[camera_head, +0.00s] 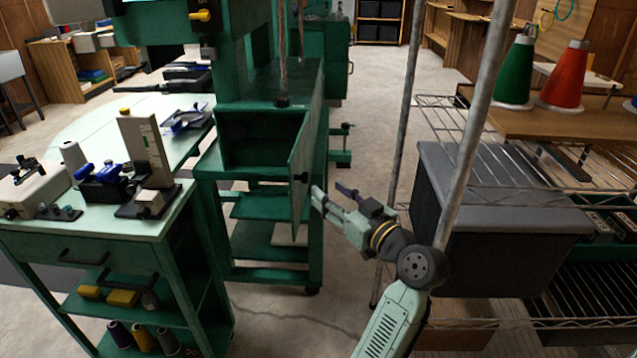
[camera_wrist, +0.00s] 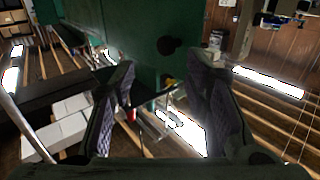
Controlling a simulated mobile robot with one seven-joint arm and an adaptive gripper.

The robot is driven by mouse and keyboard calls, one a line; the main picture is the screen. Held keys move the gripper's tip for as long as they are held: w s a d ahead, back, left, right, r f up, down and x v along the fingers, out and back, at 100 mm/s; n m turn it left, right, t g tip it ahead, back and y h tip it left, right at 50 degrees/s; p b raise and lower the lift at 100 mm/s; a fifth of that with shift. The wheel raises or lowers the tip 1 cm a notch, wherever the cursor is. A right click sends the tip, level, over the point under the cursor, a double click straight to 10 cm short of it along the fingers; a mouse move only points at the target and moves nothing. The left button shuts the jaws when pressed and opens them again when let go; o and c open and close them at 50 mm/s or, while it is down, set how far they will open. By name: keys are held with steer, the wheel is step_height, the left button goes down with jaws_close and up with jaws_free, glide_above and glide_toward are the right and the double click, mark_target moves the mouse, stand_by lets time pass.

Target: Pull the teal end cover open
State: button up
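The teal end cover (camera_head: 300,185) is a flat upright panel on the end of the green machine cabinet. It stands swung out from the cabinet, and the dark inside of the cabinet (camera_head: 262,140) shows to its left. A dark round knob (camera_head: 303,177) sits on the cover's face. My gripper (camera_head: 317,195) is just to the right of the cover, close to the knob. In the wrist view my gripper (camera_wrist: 162,95) has its two dark fingers apart with nothing between them. The knob (camera_wrist: 169,45) is above the gap there. I cannot tell whether a finger touches the cover.
A wire rack with a dark grey box (camera_head: 500,215) and thread cones (camera_head: 565,80) stands close on the right of my arm. A green workbench (camera_head: 110,235) with small devices is at the left. Floor (camera_head: 365,110) is clear behind the cover.

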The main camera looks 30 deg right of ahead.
steer(key=shift+s+d, duration=0.1)
steer(key=shift+s, duration=1.6)
steer(key=shift+f, duration=0.1)
steer(key=shift+c, duration=0.2)
